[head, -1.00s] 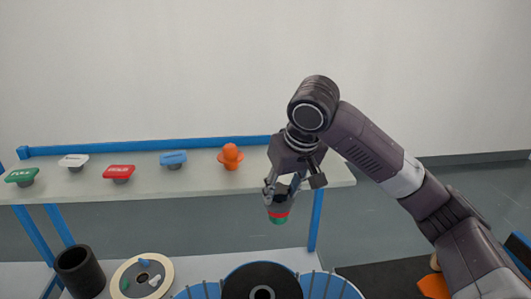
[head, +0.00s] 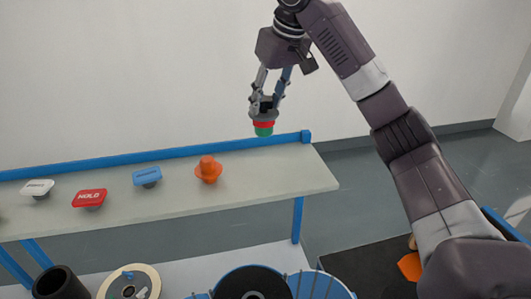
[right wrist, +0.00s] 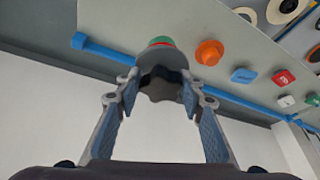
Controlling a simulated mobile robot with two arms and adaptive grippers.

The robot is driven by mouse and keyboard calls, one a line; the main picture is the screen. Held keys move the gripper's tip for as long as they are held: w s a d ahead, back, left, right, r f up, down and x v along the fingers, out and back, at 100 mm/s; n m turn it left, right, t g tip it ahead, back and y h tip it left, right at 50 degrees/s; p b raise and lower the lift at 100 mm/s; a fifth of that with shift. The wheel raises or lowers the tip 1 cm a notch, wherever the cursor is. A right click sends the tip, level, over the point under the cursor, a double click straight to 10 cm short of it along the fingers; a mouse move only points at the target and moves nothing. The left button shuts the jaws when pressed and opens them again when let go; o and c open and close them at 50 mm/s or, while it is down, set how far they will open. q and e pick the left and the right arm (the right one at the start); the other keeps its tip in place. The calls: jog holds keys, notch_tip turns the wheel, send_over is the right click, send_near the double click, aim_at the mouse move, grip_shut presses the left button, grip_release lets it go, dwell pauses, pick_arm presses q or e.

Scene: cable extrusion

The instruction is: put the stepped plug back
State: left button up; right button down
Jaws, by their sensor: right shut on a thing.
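The stepped plug (head: 263,127) has a dark upper part, a red band and a green lower end. My right gripper (head: 264,106) is shut on its dark upper part, and the plug hangs green end down. In the head view it appears just above the shelf's back rail, clear of the shelf (head: 275,177). In the right wrist view the plug (right wrist: 160,68) sits between the two fingertips, its dark lobed top facing the camera. My left gripper is not in view.
An orange knobbed piece (head: 208,171), a blue plate (head: 147,176), a red plate (head: 89,198) and a white plate (head: 37,188) stand on the shelf. Its right end is bare. Below are a black cylinder (head: 62,283), a cream disc (head: 129,284) and a blue-rimmed round part (head: 320,283).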

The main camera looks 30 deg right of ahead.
aim_at(266, 135)
notch_tip(266, 135, down, 10)
jog(key=shift+w+r+p, duration=0.1)
jog(key=shift+w+p, duration=0.05)
jog(key=shift+p, duration=0.8)
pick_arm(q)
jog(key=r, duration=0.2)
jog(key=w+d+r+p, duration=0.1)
pick_arm(e)
notch_tip(266, 135, down, 4)
jog(key=shift+f, duration=0.25)
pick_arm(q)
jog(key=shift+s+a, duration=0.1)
pick_arm(e)
jog(key=shift+f, duration=0.1)
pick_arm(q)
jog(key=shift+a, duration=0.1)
pick_arm(e)
jog(key=c, duration=1.3)
grip_release()
